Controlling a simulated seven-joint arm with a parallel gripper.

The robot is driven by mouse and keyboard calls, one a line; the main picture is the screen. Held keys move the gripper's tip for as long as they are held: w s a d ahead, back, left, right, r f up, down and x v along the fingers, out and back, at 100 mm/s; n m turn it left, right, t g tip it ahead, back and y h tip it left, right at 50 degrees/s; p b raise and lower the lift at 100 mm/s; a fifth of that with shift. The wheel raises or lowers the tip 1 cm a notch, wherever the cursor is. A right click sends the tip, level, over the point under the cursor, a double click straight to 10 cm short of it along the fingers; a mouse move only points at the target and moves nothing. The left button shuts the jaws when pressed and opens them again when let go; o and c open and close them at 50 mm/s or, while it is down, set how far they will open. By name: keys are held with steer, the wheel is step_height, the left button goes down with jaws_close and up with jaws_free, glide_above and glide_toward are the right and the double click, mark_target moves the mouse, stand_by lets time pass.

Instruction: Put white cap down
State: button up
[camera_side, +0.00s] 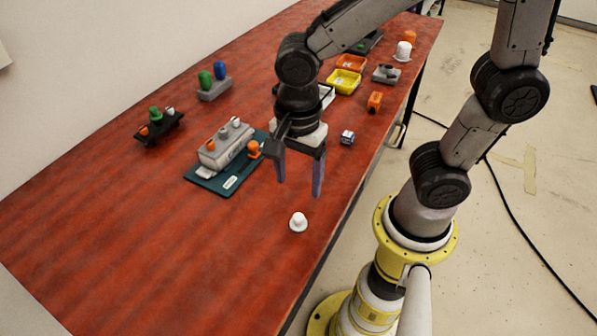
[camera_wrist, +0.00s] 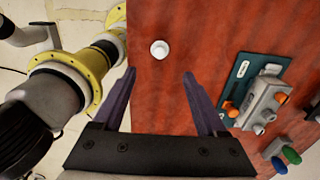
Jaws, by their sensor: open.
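A small white cap (camera_side: 298,222) with a wider rim sits upright on the red-brown table (camera_side: 120,240) near its front edge. It also shows in the wrist view (camera_wrist: 159,49), ahead of my fingertips and between their lines. My gripper (camera_side: 297,184) is open and empty, raised above the table beyond the cap in the side view. Its two purple fingers (camera_wrist: 160,76) point toward the cap without touching it.
A grey device (camera_side: 225,147) stands on a teal board (camera_side: 232,180) with an orange cap (camera_side: 254,149) beside it. A yellow bin (camera_side: 343,82), an orange part (camera_side: 374,102) and a small blue-white block (camera_side: 347,138) lie further back. The table around the white cap is clear.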

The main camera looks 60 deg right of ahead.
steer(key=s+d+r+n+t, duration=0.5)
steer(key=d+r+n, duration=0.4)
steer(key=n, duration=0.9)
steer(key=shift+s+d+r+t, duration=0.2)
steer(key=shift+d+t, duration=0.1)
steer(key=shift+d, duration=0.2)
steer(key=shift+c, duration=0.3)
stand_by(0.8)
